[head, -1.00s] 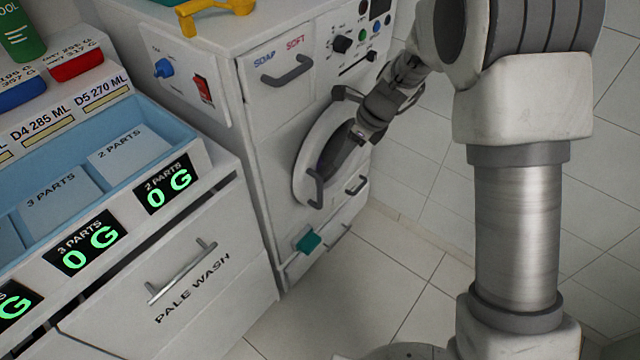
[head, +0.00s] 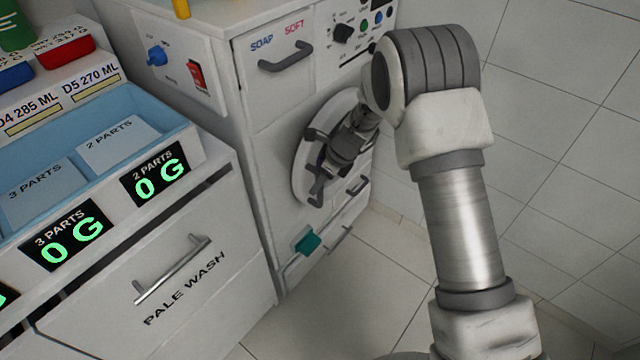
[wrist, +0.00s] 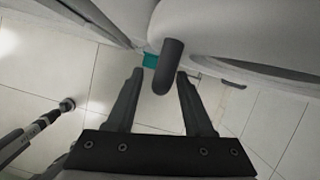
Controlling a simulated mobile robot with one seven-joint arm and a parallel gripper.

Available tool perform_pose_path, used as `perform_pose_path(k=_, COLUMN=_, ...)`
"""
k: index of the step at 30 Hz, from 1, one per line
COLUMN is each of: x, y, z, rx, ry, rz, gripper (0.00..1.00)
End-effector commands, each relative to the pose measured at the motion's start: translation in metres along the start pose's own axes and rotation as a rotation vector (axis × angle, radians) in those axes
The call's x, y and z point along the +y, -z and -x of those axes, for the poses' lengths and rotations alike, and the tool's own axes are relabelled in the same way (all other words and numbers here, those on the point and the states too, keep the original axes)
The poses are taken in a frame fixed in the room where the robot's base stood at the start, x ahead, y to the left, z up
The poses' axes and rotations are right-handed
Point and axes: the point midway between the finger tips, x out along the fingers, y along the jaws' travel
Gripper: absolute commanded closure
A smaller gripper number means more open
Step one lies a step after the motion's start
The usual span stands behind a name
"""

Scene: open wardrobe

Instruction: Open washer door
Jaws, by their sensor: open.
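In the wrist view the rounded dark handle (wrist: 169,68) shows between the two spread fingers of my gripper (wrist: 159,76). The gripper is open. I cannot tell whether either finger touches the handle.
A soap drawer handle (head: 286,56) and a control knob (head: 343,32) are above the door. A teal piece (head: 308,243) is low on the washer front. A PALE WASH drawer (head: 175,280) stands at the left. The tiled floor (head: 350,290) in front is clear.

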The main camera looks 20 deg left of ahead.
Motion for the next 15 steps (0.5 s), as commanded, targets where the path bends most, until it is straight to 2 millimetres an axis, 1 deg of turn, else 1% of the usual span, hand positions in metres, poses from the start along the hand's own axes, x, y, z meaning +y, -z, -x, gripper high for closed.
perform_pose_path(k=2, x=0.0, y=-0.0001, z=-0.0033, rx=0.0, ry=0.0, rz=0.0, gripper=0.48)
perform_pose_path(k=9, x=0.0, y=-0.0004, z=-0.0034, rx=0.0, ry=0.0, rz=0.0, gripper=0.48)
perform_pose_path(k=10, x=0.0, y=-0.0004, z=-0.0033, rx=0.0, ry=0.0, rz=0.0, gripper=0.5)
perform_pose_path(k=14, x=-0.0001, y=-0.0003, z=-0.0032, rx=0.0, ry=0.0, rz=0.0, gripper=0.73)
perform_pose_path(k=15, x=0.0, y=-0.0003, z=-0.0032, rx=0.0, ry=0.0, rz=0.0, gripper=0.8)
